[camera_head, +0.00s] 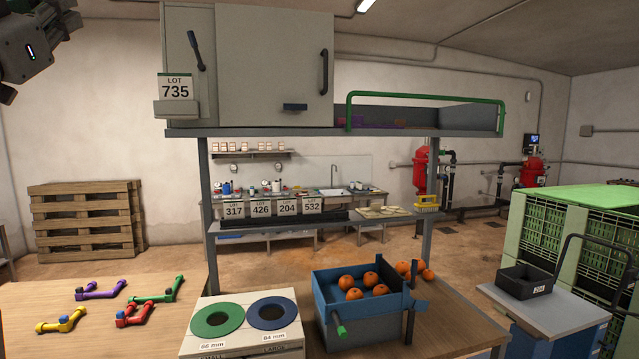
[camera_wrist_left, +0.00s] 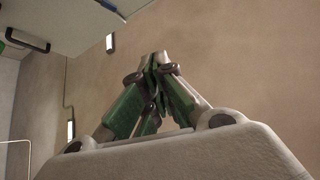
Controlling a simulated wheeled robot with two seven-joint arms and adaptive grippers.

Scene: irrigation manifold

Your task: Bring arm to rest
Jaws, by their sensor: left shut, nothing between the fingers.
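My left arm shows at the upper left of the head view, raised well above the table. Its fingertips lie outside the head view. In the left wrist view my left gripper (camera_wrist_left: 158,62) is shut, its green-padded fingers meeting with nothing between them. Behind the fingers is only bare wall. A grey cabinet (camera_wrist_left: 75,20) shows at the upper left of that view, apart from the gripper. My right gripper is in neither view.
A grey cabinet (camera_head: 262,65) with a LOT 735 sign (camera_head: 175,88) stands on the shelf ahead. Coloured valve parts (camera_head: 135,315) lie at the left. A blue crate (camera_head: 345,318) holds oranges beside a sizing board (camera_head: 245,345). A green bin (camera_head: 570,225) stands at right.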

